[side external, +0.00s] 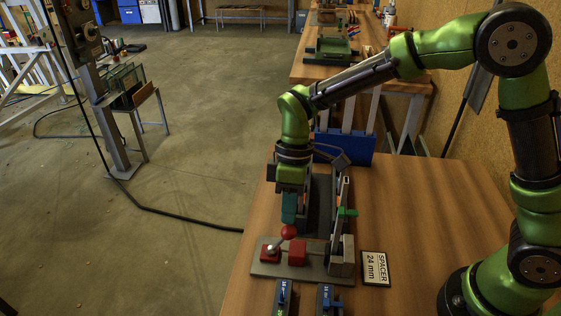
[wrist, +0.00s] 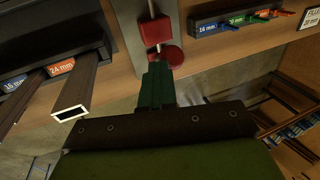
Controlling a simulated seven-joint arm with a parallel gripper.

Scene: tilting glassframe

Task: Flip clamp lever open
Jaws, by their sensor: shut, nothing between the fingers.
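The clamp lever is a thin silver rod (side external: 280,243) with a red ball knob (side external: 289,231), rising at a tilt from a grey base plate (side external: 262,271) with red blocks on it. One red block (side external: 297,252) stands to its right. My gripper (side external: 289,221) has teal fingers pressed together, pointing down just above the knob. In the wrist view my gripper (wrist: 156,68) ends close to a round red part (wrist: 174,54), with a red block (wrist: 155,31) beyond it. I cannot tell whether the fingertips touch the knob.
Two small blue-and-dark items (side external: 285,296) sit in front. The right of the table has bare wood.

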